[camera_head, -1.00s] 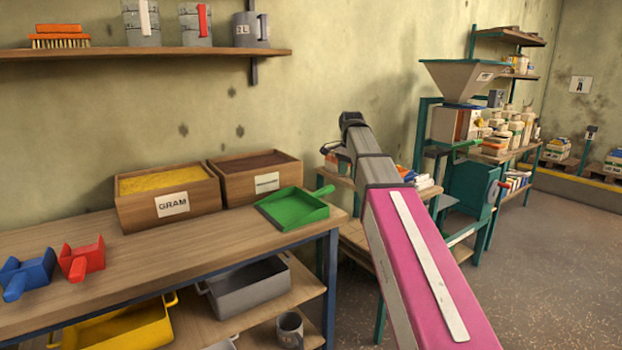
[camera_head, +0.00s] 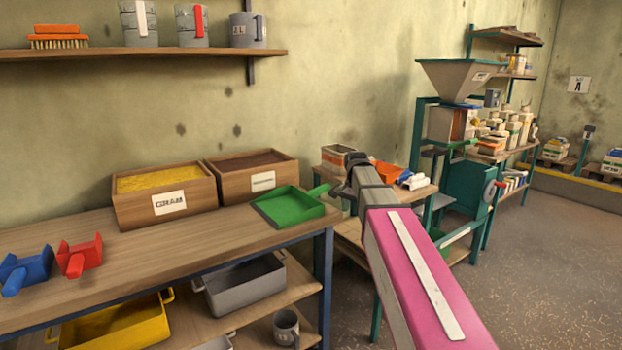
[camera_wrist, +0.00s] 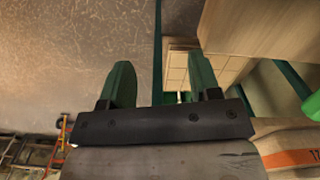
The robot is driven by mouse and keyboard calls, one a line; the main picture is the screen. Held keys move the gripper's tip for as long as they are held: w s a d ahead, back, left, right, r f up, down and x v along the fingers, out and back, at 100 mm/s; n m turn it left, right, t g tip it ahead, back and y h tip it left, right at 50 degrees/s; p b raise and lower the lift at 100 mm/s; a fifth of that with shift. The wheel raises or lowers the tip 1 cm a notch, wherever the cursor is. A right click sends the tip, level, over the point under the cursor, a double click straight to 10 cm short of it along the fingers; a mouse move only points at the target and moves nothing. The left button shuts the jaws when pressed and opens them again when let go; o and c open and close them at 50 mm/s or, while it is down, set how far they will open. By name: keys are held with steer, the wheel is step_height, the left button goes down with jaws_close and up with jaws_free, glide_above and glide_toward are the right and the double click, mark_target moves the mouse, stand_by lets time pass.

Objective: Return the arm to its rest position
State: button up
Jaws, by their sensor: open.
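My arm, with its pink link, reaches from the lower right toward the middle in the head view. My gripper is at its far end, mostly hidden there behind the wrist, in front of the small wooden side table (camera_head: 410,196). In the wrist view my gripper (camera_wrist: 162,85) shows two green fingers standing apart, with nothing between them. Beyond the fingers are a wooden surface (camera_wrist: 240,40) and a lighter slatted part (camera_wrist: 178,68). A green object (camera_wrist: 311,105) shows at the right edge of the wrist view, and I cannot tell what it is.
The workbench (camera_head: 200,245) at left holds the GRAM box (camera_head: 168,203), a second box (camera_head: 262,182), a green scoop (camera_head: 290,206), a blue scoop (camera_head: 28,268) and a red scoop (camera_head: 80,257). A hopper machine (camera_head: 460,85) stands behind right. The floor (camera_head: 560,250) at right is clear.

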steer(key=s+d+f+n, duration=0.2)
steer(key=s+f+n, duration=0.2)
steer(key=s+f, duration=0.6)
steer(key=s+d+f+n, duration=0.1)
steer(key=s+f+n, duration=0.3)
steer(key=s+f, duration=0.5)
step_height(320, 180, down, 6)
steer(key=shift+s+d+f, duration=0.25)
steer(key=shift+s+d, duration=0.1)
steer(key=shift+s, duration=0.05)
